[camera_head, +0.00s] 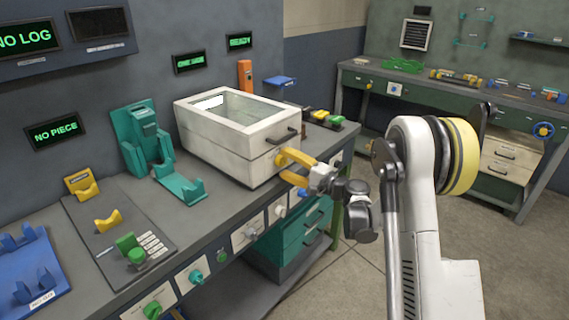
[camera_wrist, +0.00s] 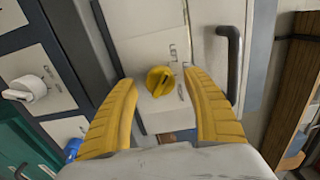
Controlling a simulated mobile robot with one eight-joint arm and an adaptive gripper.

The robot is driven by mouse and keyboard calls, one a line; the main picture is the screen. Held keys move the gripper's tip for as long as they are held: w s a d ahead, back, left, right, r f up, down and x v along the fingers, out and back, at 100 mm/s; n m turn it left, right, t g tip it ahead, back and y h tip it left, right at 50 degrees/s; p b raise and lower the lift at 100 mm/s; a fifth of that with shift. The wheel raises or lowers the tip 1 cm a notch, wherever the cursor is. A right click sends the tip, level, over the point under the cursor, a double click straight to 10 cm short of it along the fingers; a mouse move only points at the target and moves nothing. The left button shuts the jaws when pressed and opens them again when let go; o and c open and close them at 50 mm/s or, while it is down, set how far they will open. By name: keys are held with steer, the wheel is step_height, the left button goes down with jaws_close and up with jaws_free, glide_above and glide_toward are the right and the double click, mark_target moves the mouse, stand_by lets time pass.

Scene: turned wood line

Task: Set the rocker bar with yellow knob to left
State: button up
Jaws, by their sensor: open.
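The yellow knob (camera_wrist: 160,81) sits on the pale front face of the white box-shaped unit (camera_head: 236,147). It has a raised ridge, and dark lettering is printed beside it, too small to read surely. My gripper (camera_head: 285,166) is at the front of this unit, its yellow fingers pointing at the face. In the wrist view the fingers are spread wide, one on each side of the knob, with a gap on both sides. Nothing is held. In the head view my fingers and the knob overlap, so the knob's setting is hard to tell there.
A dark bar handle (camera_wrist: 230,60) stands out right of the knob, close to the right finger. Below the unit, the bench front carries a white knob (camera_wrist: 28,88) and a blue knob (camera_wrist: 72,149). A teal stand (camera_head: 147,140) is left of the unit.

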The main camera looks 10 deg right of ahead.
steer(key=v, duration=1.1)
steer(key=shift+s, duration=0.2)
steer(key=shift+d, duration=0.1)
steer(key=s+a+r+n+g+h, duration=0.3)
steer(key=s+a+r+n+g, duration=0.2)
steer(key=s+a, duration=0.5)
steer(key=s+d+n+g+h, duration=0.2)
steer(key=s+n+h, duration=0.4)
steer(key=s, duration=1.5)
steer(key=shift+s+d+f+h, duration=0.35)
steer(key=shift+s+f+h, duration=0.1)
steer(key=shift+h, duration=0.35)
steer(key=shift+w, duration=0.1)
